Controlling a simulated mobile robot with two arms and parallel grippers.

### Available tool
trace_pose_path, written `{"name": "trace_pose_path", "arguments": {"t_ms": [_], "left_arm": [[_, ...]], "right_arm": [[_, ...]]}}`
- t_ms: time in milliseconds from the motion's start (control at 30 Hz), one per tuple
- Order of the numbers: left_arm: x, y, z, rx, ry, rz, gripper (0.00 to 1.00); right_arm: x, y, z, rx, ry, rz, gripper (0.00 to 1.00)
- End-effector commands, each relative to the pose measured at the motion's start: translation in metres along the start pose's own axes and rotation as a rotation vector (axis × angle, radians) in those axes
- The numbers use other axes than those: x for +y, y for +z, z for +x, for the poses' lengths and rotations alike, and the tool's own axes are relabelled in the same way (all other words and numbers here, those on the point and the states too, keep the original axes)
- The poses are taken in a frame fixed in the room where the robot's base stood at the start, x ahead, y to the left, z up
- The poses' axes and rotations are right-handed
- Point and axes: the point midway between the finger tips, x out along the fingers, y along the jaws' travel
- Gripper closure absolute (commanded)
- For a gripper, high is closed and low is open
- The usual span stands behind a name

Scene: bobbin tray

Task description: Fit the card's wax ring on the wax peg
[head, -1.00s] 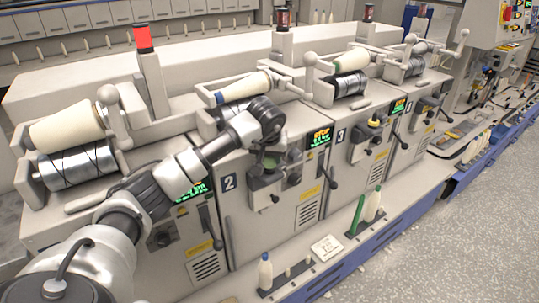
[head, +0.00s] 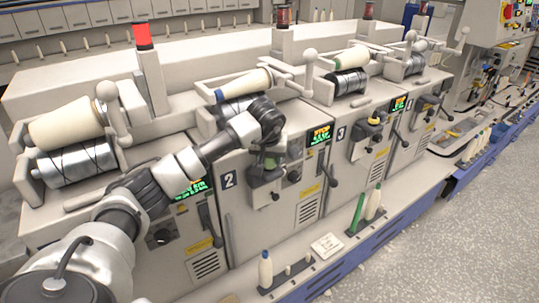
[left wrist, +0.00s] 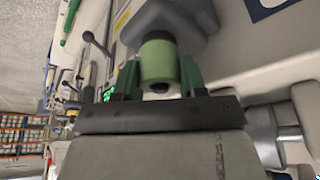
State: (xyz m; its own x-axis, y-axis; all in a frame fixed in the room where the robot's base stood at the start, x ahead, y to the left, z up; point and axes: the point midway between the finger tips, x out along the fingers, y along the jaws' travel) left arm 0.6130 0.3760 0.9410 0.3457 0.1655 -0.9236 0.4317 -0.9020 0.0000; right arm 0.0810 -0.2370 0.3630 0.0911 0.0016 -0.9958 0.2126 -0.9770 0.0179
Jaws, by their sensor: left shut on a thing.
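My left gripper (left wrist: 159,78) is shut on a green wax ring (left wrist: 158,63), its dark hole facing the wrist camera. The ring's far end is at the dark round part (left wrist: 158,37) on unit 2's grey housing; I cannot tell whether it is seated around the peg. In the head view the gripper (head: 268,153) is at the housing (head: 265,188) of unit 2, mostly hidden by my wrist. The wax peg itself is hidden. A white card (head: 327,246) lies on the front ledge. My right gripper is not in view.
Unit 3 has a yellow ring (head: 374,121) on its housing. A white bobbin (head: 265,270) and small pegs stand in a dark tray on the ledge, with a green tube (head: 357,213) farther right. A lever (head: 333,176) sticks out right of unit 2's housing. The floor at right is clear.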

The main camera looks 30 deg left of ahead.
Motion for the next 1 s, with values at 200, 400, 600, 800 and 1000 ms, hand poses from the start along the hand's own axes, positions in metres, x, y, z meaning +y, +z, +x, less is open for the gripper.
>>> {"name": "trace_pose_path", "arguments": {"t_ms": [200,400,600,800,1000], "left_arm": [[0.0,0.0,0.001,0.0,0.0,0.0,0.48],[0.0,0.0,-0.001,0.0,0.0,0.0,0.48],[0.0,-0.001,-0.017,0.001,-0.001,0.0,0.48],[-0.001,-0.001,-0.033,0.001,-0.001,0.0,0.48],[0.0,-0.001,-0.049,0.001,0.0,0.001,0.48]], "right_arm": [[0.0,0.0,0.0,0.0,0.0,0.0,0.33],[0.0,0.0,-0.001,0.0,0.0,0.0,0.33],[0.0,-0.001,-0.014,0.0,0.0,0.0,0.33],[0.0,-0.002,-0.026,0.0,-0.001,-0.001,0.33],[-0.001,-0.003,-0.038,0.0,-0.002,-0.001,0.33]]}}
